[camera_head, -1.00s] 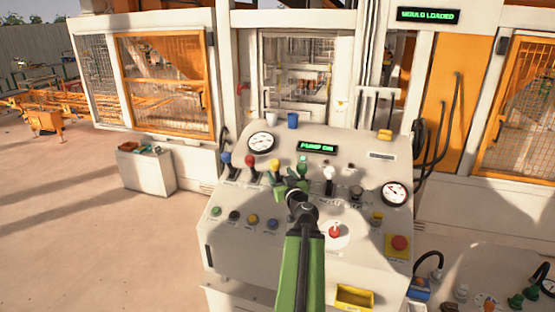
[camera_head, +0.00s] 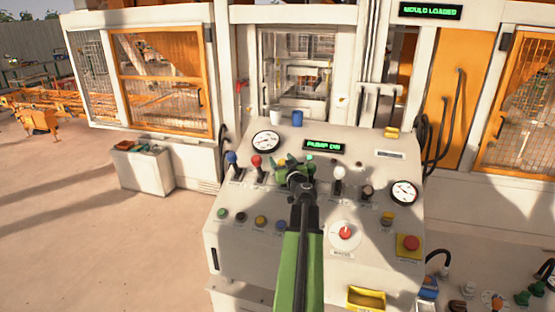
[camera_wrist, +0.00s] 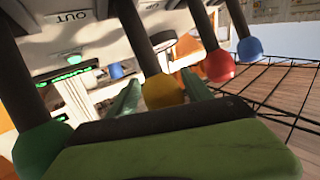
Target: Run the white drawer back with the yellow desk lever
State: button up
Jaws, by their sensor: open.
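The yellow desk lever ends in a round yellow knob (camera_wrist: 162,91) on a dark shaft in the wrist view. My gripper (camera_wrist: 160,80) is open, with one green finger on each side of this knob. I cannot tell whether either finger touches it. In the head view my gripper (camera_head: 288,168) is over the lever row of the desk (camera_head: 285,220) and hides the yellow knob. I cannot pick out the white drawer; the press window (camera_head: 297,65) behind the desk shows only small machine parts.
A red knob (camera_wrist: 218,66) and a blue knob (camera_wrist: 250,49) stand right of the yellow one in the wrist view, and a green knob (camera_wrist: 42,145) stands left. The desk display (camera_head: 324,145) reads PUMP ON. The upper sign (camera_head: 431,10) reads MOULD LOADED.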

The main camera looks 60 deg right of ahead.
jog(key=shift+w+a, duration=0.2)
grip_shut()
jog(key=shift+a, duration=0.15)
